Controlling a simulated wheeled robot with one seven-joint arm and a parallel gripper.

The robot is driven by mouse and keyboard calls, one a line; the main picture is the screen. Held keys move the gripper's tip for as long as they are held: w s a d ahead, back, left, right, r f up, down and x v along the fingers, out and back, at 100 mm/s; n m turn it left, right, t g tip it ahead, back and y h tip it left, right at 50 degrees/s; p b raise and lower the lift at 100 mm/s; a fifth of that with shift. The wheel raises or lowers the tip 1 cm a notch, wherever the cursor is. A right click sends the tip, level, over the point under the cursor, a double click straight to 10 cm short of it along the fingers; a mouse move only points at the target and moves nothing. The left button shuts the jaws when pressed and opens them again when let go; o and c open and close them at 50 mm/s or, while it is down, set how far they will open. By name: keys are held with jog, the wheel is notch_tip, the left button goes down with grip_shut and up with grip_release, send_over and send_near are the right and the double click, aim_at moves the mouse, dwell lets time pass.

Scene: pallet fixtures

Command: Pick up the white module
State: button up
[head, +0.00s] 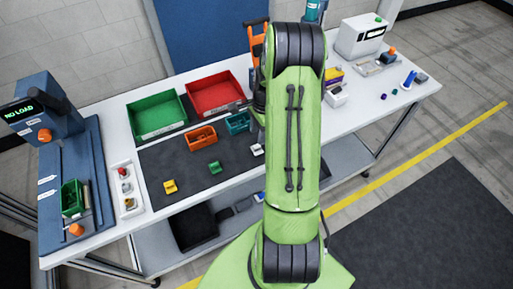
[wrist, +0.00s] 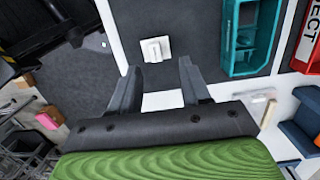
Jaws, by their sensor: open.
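The white module (head: 257,149) lies on the dark mat (head: 218,172), near its right end, just left of my arm in the head view. In the wrist view the white module (wrist: 155,49) shows as a small pale block on the dark mat, beyond my fingertips and roughly in line with the gap between them. My gripper (wrist: 158,68) is open, with nothing between its fingers. It does not touch the module. In the head view my arm hides most of the gripper.
A teal bin (wrist: 232,62) stands right of the module in the wrist view. On the mat are an orange bin (head: 201,138), a yellow module (head: 170,186) and a green module (head: 214,167). Large green (head: 157,116) and red (head: 215,94) trays stand behind.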

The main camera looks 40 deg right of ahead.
aim_at(257, 146)
jog(key=f, duration=0.2)
jog(key=a+f, duration=0.1)
jog(key=f, duration=0.2)
jog(key=shift+s, duration=0.2)
jog(key=shift+f, duration=0.2)
jog(key=shift+r, duration=0.1)
jog(key=c, duration=0.3)
grip_shut()
